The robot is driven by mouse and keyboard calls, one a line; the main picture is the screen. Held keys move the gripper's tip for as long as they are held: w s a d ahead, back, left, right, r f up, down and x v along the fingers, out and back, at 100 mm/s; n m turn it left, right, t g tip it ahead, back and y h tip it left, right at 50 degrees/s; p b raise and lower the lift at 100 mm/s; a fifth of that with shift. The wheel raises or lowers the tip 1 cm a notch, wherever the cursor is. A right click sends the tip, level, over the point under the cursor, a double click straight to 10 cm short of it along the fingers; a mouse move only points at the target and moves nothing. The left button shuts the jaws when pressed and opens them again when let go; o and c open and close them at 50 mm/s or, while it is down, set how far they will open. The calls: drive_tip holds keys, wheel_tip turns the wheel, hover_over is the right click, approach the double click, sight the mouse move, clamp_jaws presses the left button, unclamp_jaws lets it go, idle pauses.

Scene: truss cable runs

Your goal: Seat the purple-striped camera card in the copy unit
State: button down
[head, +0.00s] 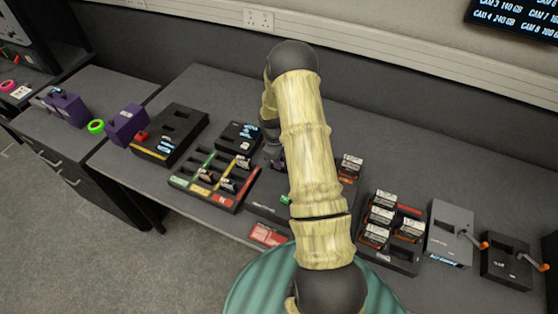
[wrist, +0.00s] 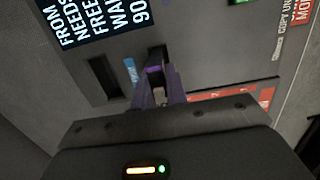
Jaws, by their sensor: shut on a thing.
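My gripper (wrist: 159,92) is shut on the purple-striped camera card (wrist: 154,71), which shows as a small purple edge between the purple fingers in the wrist view. The fingers point at the grey face of the copy unit (wrist: 215,65). The card lines up with the right one of two dark slots; I cannot tell how deep it is in. The left slot (wrist: 103,78) looks empty. In the head view the copy unit (head: 262,209) is partly behind my arm, and the card and fingertips are not clear there.
A lane tray (head: 208,199) with several cards is left of the copy unit. A black slotted unit (head: 172,137) and purple boxes (head: 126,124) stand farther left. A card rack (head: 372,258) and two lever boxes (head: 450,222) (head: 505,250) are on the right.

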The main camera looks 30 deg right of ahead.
drive_tip(key=shift+f, duration=0.4)
idle(0.3)
drive_tip(key=c, duration=1)
unclamp_jaws()
drive_tip(key=shift+r+p, duration=2.2)
drive_tip(key=shift+r, duration=1.6)
